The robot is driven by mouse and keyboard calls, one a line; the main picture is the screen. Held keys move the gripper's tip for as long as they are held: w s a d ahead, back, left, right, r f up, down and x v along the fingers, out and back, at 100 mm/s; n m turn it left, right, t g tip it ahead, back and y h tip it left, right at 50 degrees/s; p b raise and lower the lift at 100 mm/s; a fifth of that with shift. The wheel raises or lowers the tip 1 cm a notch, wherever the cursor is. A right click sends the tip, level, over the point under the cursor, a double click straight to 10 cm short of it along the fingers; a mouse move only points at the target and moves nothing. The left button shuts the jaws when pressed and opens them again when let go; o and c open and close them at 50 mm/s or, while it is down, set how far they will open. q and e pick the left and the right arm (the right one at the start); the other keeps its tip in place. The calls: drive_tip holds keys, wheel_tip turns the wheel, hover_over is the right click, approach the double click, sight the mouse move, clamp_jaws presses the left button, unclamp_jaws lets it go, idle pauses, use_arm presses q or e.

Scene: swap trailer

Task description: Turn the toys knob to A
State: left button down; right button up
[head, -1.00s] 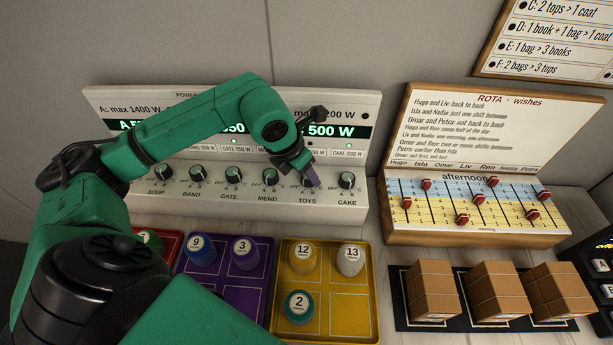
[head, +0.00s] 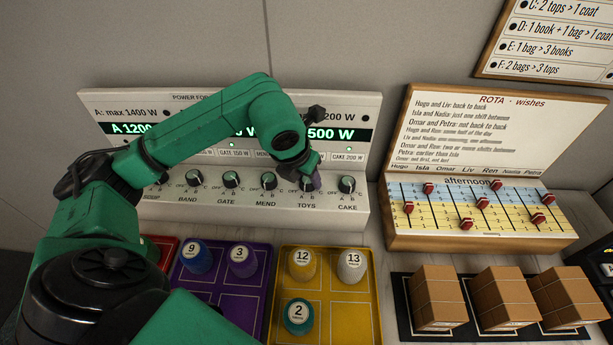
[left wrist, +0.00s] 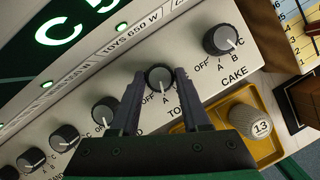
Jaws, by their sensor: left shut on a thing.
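The white power panel (head: 150,210) has a row of black knobs with grey faces. The toys knob (head: 306,185) is second from the right, partly covered by my gripper in the head view. My left gripper (head: 315,183) is at this knob. In the left wrist view, the toys knob (left wrist: 158,77) sits between the two dark fingers, which are shut on it.
The cake knob (head: 347,185) is close on the right, the mend knob (head: 268,181) on the left. Below are a yellow tray (head: 351,319) and purple tray (head: 236,305) with numbered pegs. A rota board (head: 470,238) and boxes (head: 437,295) stand right.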

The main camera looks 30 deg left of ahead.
use_arm(q)
drive_tip(key=shift+c, duration=1.9)
unclamp_jaws()
drive_tip(key=shift+r, duration=0.1)
drive_tip(key=v, duration=1.4)
drive_tip(key=shift+s+r, duration=0.2)
drive_tip(key=shift+f, duration=0.1)
